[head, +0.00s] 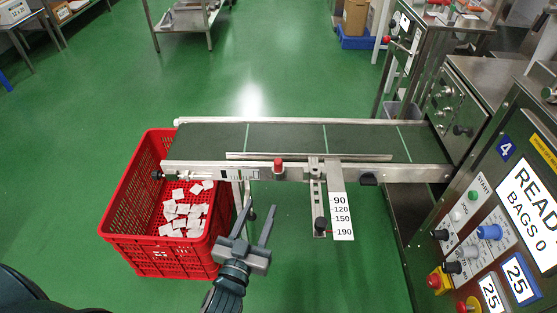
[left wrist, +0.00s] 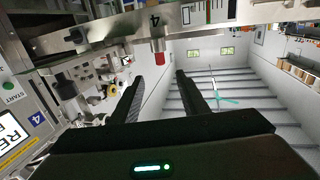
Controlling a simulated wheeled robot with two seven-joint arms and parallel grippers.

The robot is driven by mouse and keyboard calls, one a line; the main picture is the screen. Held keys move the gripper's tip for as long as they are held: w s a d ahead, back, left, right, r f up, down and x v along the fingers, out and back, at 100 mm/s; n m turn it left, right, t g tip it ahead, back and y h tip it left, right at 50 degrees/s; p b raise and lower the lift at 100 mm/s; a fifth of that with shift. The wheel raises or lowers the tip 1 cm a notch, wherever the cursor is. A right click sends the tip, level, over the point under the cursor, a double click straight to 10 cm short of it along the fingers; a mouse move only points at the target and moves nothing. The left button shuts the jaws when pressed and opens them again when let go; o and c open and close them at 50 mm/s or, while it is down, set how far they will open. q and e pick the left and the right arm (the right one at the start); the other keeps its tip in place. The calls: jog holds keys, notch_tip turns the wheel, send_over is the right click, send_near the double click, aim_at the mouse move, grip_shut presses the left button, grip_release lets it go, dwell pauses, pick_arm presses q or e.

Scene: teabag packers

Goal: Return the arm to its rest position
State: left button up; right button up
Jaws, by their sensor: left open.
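My left gripper (head: 253,230) is raised in the lower middle of the head view, in front of the conveyor and beside the right edge of the red crate. Its two fingers are spread apart with nothing between them. In the left wrist view the fingers (left wrist: 157,95) also stand apart and empty, below the conveyor's red knob (left wrist: 158,58). My right gripper does not show in either view.
A red crate (head: 125,213) holding several white teabags (head: 184,212) stands on the green floor under the left end of the conveyor (head: 285,139). The machine's control panel (head: 470,240), reading "BAGS 0", stands at right. Open floor lies left.

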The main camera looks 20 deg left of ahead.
pick_arm(q)
jog(key=s+d+f+m+g+h+p, duration=0.15)
jog(key=s+f+g, duration=0.3)
jog(key=f, duration=1.05)
jog(key=s+f+g+p, duration=0.35)
jog(key=s+f, duration=0.25)
jog(key=f, duration=1)
jog(key=s+a+f+m+g, duration=0.1)
jog(key=s+f+g, duration=0.3)
jog(key=s+f, duration=0.5)
jog(key=shift+s+a+f+g+p, duration=0.25)
jog(key=shift+s+a+p, duration=0.2)
jog(key=shift+s, duration=0.3)
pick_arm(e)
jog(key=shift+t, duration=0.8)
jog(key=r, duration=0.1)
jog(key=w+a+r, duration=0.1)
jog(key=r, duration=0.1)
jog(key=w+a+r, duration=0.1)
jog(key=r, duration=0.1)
